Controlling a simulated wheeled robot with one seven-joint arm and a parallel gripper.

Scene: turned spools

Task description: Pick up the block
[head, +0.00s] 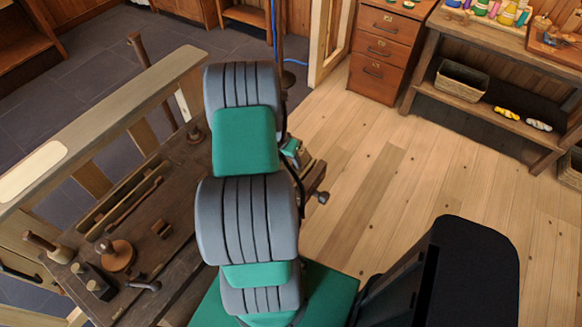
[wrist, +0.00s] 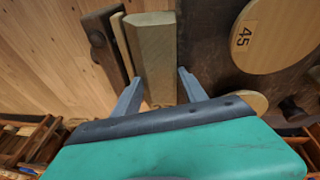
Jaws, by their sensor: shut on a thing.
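In the wrist view, my gripper (wrist: 160,78) has one grey finger on each side of a pale wooden block (wrist: 152,45) and is shut on it. The block has a long, flat, light face and runs away from the fingers toward the top of the picture. Its near end is partly hidden behind the dark edge of my gripper's body. In the head view my own grey and green arm hides the fingers, and I cannot make out the block there.
A dark wooden workbench (head: 180,205) carries a round-based wooden piece (head: 117,256), a plane and other tools. In the wrist view, a wooden disc marked 45 (wrist: 262,35) lies right of the block. Drawers (head: 380,50) and a shelf unit (head: 480,100) stand behind open floor (head: 400,180).

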